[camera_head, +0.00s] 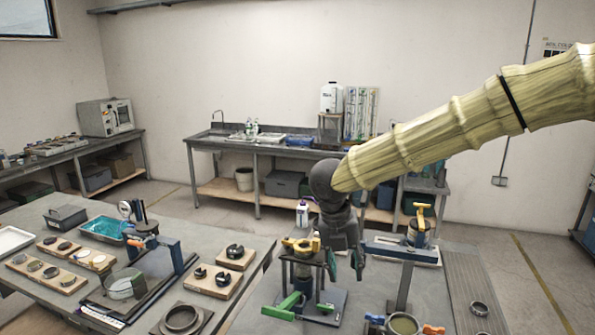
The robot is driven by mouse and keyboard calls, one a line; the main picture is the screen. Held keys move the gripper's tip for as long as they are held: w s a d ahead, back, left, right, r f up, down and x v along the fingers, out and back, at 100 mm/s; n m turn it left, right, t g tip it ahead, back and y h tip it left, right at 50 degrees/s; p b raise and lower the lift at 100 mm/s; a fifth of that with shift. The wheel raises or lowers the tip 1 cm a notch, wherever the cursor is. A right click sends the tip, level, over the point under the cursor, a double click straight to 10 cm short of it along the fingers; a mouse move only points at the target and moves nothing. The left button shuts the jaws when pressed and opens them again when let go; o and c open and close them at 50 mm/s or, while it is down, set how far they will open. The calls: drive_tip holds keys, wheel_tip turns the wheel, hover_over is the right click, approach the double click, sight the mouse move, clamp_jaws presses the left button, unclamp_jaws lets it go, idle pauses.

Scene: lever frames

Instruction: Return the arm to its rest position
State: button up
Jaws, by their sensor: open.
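My arm (455,117) reaches in from the upper right, with a pale yellow, bamboo-like surface. It ends in a dark grey wrist (325,180) that points down. My gripper (345,268) hangs below the wrist, over the right part of the workbench. Its two dark fingers are apart and I see nothing held between them. It is close beside a fixture with a yellow top (301,245) and green handles (284,306); I cannot tell whether they touch.
The workbench (237,318) holds a blue-orange clamp fixture (145,231), wooden boards with dark parts (215,281), a teal tray (105,228) and a post with a yellow-handled top (420,228). A sink counter (270,148) stands behind. Floor (545,275) shows at right.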

drive_tip(key=d+f+n+t+h, duration=0.15)
drive_tip(key=d+f+n, duration=0.25)
drive_tip(key=f, duration=0.5)
drive_tip(key=d+f+n+h, duration=0.25)
drive_tip(key=f+n, duration=0.25)
drive_tip(key=f, duration=0.4)
drive_tip(key=s+d+f+n+t+y, duration=0.1)
drive_tip(key=s+d+f+n, duration=0.1)
drive_tip(key=s+f+n, duration=0.35)
drive_tip(key=s+d+f+n+t+y, duration=0.1)
drive_tip(key=s+d+f+n, duration=0.15)
drive_tip(key=f+n, duration=0.55)
drive_tip(key=s+f+n+g+y, duration=0.1)
drive_tip(key=s+f+n, duration=0.4)
drive_tip(key=s, duration=0.5)
drive_tip(key=s+f+n+g+y+b, duration=0.15)
drive_tip(key=s+f+n, duration=0.35)
drive_tip(key=s, duration=0.5)
drive_tip(key=s+f+n+g+y+p, duration=0.1)
drive_tip(key=s+f+n+g+y, duration=0.1)
drive_tip(key=s+f+n, duration=0.6)
wheel_tip(320, 180, down, 7)
drive_tip(key=s+m+b, duration=0.1)
drive_tip(key=m+b, duration=0.2)
drive_tip(key=b, duration=0.7)
drive_tip(key=shift+s+d, duration=0.35)
drive_tip(key=shift+s, duration=0.05)
